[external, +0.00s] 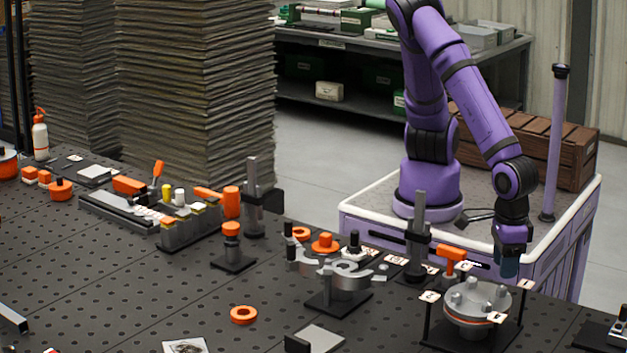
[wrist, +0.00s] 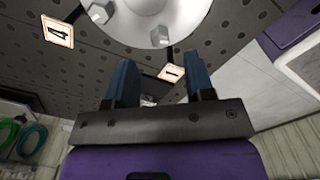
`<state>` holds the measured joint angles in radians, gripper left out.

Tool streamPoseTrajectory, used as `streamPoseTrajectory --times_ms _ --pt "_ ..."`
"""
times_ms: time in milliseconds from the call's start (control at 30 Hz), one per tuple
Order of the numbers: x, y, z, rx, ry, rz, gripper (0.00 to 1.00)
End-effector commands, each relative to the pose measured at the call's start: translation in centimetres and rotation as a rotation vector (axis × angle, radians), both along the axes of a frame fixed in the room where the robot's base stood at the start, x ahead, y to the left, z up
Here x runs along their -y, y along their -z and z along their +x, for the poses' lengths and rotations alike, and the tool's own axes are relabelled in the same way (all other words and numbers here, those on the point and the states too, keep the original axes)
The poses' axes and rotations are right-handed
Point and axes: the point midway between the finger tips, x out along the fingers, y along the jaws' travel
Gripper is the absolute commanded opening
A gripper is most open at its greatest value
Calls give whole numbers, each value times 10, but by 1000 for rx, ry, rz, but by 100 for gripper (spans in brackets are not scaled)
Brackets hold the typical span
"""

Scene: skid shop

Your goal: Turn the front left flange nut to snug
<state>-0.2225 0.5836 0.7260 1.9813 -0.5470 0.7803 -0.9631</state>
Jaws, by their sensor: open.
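A grey metal flange (external: 478,300) with several upright nuts or studs on top sits in a black stand at the right front of the table. Its pale round face also shows at the top of the wrist view (wrist: 145,22), with a hex nut (wrist: 160,37) near its rim and another nut (wrist: 100,11) to the left. My gripper (external: 508,268) hangs pointing down just behind and right of the flange, apart from it. In the wrist view its two blue fingers (wrist: 161,82) are spread with nothing between them. I cannot tell which nut is the front left one.
Label cards (external: 430,296) stand around the flange. An orange-handled tool (external: 453,258) and a grey post (external: 418,230) stand close behind it. A grey clamp-like fixture (external: 340,278) is to its left.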

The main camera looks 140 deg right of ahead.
Motion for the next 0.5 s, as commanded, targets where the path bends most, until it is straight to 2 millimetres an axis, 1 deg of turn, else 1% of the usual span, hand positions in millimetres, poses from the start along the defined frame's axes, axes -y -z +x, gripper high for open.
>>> streamPoseTrajectory --times_ms 33,200,333,500 --pt "-1 10 -1 -3 -3 -1 49" --pt "0 35 -1 -2 -3 -2 49" --pt "0 47 -1 -2 -2 -1 49" --pt "0 54 0 0 -2 0 49"
